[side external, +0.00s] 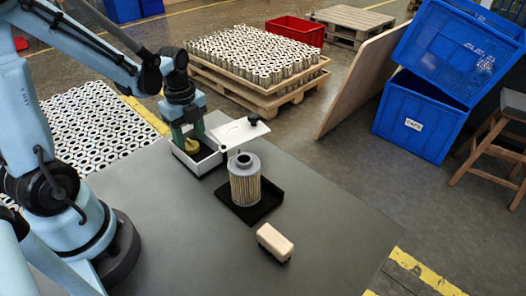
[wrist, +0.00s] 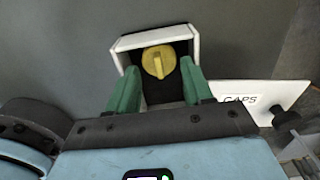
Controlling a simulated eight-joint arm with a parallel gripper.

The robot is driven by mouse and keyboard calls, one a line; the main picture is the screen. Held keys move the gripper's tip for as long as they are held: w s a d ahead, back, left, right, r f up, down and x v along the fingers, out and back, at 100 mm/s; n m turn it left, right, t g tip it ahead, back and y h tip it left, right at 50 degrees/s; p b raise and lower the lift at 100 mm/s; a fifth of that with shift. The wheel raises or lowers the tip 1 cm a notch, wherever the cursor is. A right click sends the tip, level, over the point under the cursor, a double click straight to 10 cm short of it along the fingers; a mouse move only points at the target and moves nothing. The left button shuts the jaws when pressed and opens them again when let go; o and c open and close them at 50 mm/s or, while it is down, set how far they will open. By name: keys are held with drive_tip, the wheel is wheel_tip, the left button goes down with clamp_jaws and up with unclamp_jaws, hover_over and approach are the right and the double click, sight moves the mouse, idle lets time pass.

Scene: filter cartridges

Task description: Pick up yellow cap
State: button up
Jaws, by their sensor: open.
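The yellow cap (wrist: 159,62) lies in a white open box (wrist: 152,38) with a dark inside. It also shows in the side external view (side external: 192,146), partly hidden by my gripper. My gripper (wrist: 158,84) has two green fingers and is open. In the wrist view its fingertips are on either side of the lower part of the cap. In the side external view my gripper (side external: 187,140) reaches down over the white box (side external: 197,163). I cannot tell whether the fingers touch the cap.
A white lid marked CAPS (wrist: 245,97) with a dark knob sits beside the box. A pleated filter cartridge (side external: 245,182) stands on a black tray (side external: 262,208) to the right. A brush-like block (side external: 275,241) lies nearer the front. The table (side external: 170,235) is otherwise mostly clear.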

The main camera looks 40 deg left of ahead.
drive_tip(key=shift+f, duration=0.4)
drive_tip(key=shift+c, duration=0.4)
drive_tip(key=c, duration=0.4)
drive_tip(key=shift+r, duration=0.15)
